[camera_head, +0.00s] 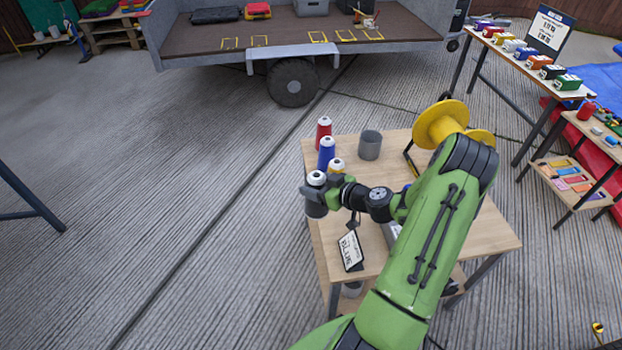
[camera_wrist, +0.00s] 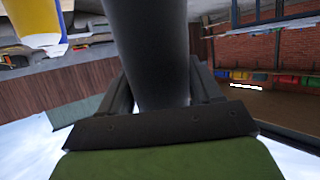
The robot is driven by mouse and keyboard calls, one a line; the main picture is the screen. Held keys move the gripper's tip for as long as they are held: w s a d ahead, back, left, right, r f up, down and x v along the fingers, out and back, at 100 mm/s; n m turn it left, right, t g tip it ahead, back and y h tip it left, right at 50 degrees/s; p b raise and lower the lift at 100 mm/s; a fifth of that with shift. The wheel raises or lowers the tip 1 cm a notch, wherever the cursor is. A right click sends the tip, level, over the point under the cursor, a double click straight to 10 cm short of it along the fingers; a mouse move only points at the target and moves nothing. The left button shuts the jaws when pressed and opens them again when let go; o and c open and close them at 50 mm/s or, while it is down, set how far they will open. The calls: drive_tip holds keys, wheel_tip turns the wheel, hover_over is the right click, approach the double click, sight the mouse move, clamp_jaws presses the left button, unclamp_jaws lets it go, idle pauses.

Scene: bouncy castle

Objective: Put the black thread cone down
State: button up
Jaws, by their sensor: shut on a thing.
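The black thread cone (camera_head: 316,208), dark with a white top, is upright at the left edge of the wooden table (camera_head: 400,152). My gripper (camera_head: 322,191) is shut on it. In the wrist view the dark cone (camera_wrist: 148,45) stands between the two fingers of my gripper (camera_wrist: 160,95). I cannot tell whether its base touches the tabletop or hangs over the edge. Behind it stand a yellow cone (camera_head: 336,165), a blue cone (camera_head: 326,155) and a red cone (camera_head: 323,132) in a row along the left side.
A grey cup (camera_head: 370,146) stands right of the cones. A yellow spool (camera_head: 440,122) is at the table's back right. A small sign (camera_head: 350,250) is at the front left. My arm covers the table's right part. Open floor (camera_head: 190,200) lies to the left.

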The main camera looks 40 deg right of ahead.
drive_tip(key=s+d+f+m+h, duration=0.1)
drive_tip(key=s+d+m+h, duration=0.2)
drive_tip(key=d, duration=0.6)
wheel_tip(320, 180, down, 10)
drive_tip(key=w+b, duration=0.1)
drive_tip(key=b, duration=0.2)
drive_tip(key=shift+d+r+h, duration=0.15)
drive_tip(key=shift+r+h, duration=0.05)
drive_tip(key=shift+h, duration=0.2)
drive_tip(key=o, duration=1.2)
drive_tip(key=shift+w, duration=0.1)
drive_tip(key=shift+o, duration=0.2)
